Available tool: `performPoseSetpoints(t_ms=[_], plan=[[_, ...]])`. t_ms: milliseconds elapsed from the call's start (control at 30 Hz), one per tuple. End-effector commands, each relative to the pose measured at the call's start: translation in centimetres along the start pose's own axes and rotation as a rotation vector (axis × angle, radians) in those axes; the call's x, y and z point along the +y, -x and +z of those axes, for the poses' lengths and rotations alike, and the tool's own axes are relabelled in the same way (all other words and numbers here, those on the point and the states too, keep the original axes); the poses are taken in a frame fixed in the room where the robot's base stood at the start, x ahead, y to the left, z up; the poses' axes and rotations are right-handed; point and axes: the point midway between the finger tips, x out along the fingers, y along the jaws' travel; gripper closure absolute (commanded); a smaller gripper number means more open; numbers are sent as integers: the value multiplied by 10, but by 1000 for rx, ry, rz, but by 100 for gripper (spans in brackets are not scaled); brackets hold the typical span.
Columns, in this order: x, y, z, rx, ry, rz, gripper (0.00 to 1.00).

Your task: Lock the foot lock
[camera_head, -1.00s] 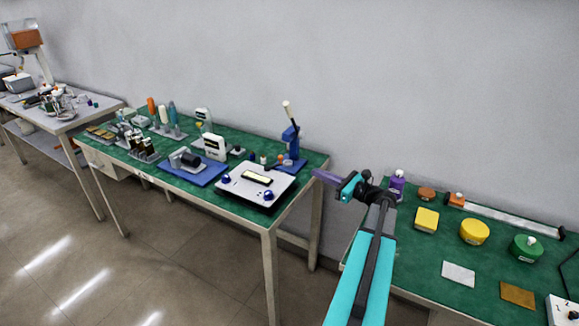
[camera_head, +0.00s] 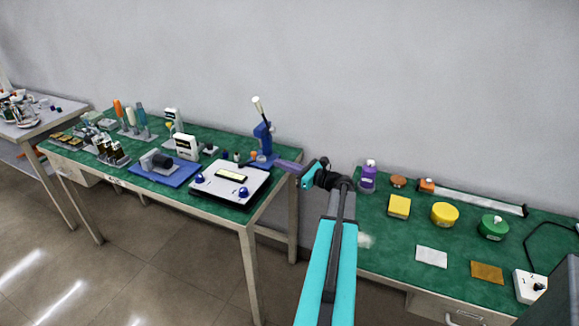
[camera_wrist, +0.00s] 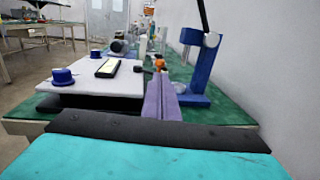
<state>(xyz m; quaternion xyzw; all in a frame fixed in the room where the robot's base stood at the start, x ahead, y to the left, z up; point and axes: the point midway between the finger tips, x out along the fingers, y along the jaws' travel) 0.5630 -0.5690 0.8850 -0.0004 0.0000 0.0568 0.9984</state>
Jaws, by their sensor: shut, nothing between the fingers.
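My gripper (camera_head: 279,163) is at the right end of the left green-topped table. Its purple fingers (camera_wrist: 160,98) are shut and empty and point ahead along the tabletop in the wrist view. A small orange-topped part (camera_wrist: 160,65) shows just past the fingertips. I cannot tell which part is the foot lock.
A blue base with a dark motor (camera_head: 163,172) and several bottles stand farther left. A second green table (camera_head: 385,245) at right holds a purple bottle (camera_head: 368,177), a yellow tub (camera_head: 445,214) and a green tub (camera_head: 493,227). The wall (camera_head: 400,80) is close behind.

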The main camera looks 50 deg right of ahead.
Motion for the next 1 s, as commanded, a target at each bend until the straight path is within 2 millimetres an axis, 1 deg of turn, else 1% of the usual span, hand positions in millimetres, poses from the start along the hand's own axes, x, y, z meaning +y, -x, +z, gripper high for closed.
performPoseSetpoints(t_ms=[33,100,500,700,1000], plan=[[-1,-8,1,-1,0,2,100],[-1,-18,1,-1,-1,1,100],[-1,-72,1,0,-2,1,100],[-1,-85,0,0,-1,-1,100],[-1,-87,0,0,-1,-2,100]])
